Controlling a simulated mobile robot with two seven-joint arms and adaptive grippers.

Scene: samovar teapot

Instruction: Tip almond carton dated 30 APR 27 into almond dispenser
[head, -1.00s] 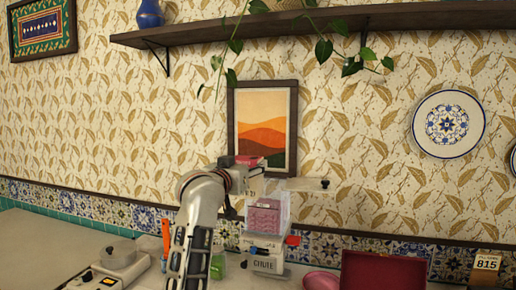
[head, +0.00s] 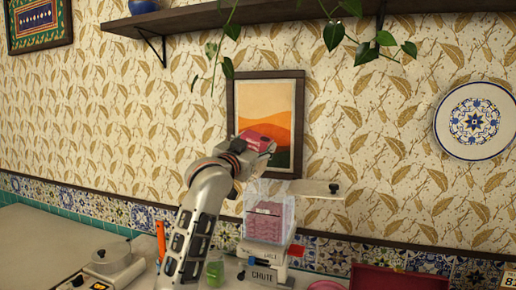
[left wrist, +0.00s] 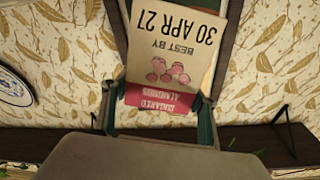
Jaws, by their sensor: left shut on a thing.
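My left gripper (left wrist: 163,75) is shut on the almond carton (left wrist: 168,45). In the left wrist view the carton's pale face reads BEST BY 30 APR 27, upside down, above a red almonds label. In the head view the carton's red part (head: 254,141) shows tilted at the end of my left arm, above the dispenser; its mouth cannot be made out. The almond dispenser (head: 264,250) stands on the counter, with a clear hopper showing pink contents and a CHUTE label. A pale plate with a knob (head: 315,188) sticks out right of its top. My right gripper is not in view.
A green-tinted jar (head: 215,270) and an orange upright thing (head: 161,238) are near my arm. A dark red box (head: 385,279) is at right. A framed picture (head: 285,105) and shelf (head: 280,18) are behind.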

